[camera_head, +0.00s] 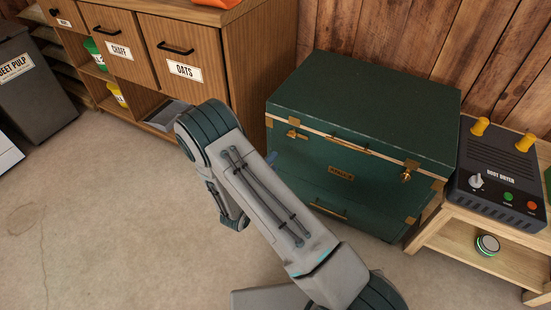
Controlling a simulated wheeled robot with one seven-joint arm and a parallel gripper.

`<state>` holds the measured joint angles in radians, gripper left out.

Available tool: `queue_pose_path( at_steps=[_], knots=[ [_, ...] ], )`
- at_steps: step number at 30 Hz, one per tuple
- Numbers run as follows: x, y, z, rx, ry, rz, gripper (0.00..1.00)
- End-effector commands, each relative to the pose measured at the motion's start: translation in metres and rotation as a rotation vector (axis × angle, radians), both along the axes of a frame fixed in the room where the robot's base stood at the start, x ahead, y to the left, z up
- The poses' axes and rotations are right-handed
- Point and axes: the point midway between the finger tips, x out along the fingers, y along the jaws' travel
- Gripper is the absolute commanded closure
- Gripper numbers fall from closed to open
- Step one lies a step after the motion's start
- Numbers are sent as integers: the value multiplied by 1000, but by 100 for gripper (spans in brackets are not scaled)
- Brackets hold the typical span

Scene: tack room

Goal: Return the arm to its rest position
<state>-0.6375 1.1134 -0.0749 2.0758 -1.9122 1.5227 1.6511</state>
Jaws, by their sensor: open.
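My arm rises from the bottom right of the head view, across the middle, to an elbow beside the feed cabinet. Beyond the elbow it folds back down, and a short part of it shows at the upper link's left side. My gripper is not in view; the arm's own links may hide it. I see nothing held. The arm's upper link overlaps the left side of the green chest (360,115) in the picture; I cannot tell the gap between them.
The chest's lid is shut. A wooden feed cabinet (262,60) with labelled drawers stands behind the elbow. A grey bin (40,85) is far left. A boot dryer (497,180) sits on a low wooden bench (445,235) at right. The floor (100,220) at left is clear.

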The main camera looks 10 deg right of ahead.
Motion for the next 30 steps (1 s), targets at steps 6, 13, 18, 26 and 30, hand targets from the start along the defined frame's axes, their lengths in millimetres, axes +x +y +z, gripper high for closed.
queue_pose_path(
  at_steps=[6,13,18,26,30],
  knots=[
    [-1,0,0,0,0,-1,47],
    [0,0,0,0,0,-1,47],
    [0,-9,19,1,4,-44,47],
    [-23,-71,137,40,87,-377,47],
    [-51,-104,198,112,172,-567,47]
  ],
)
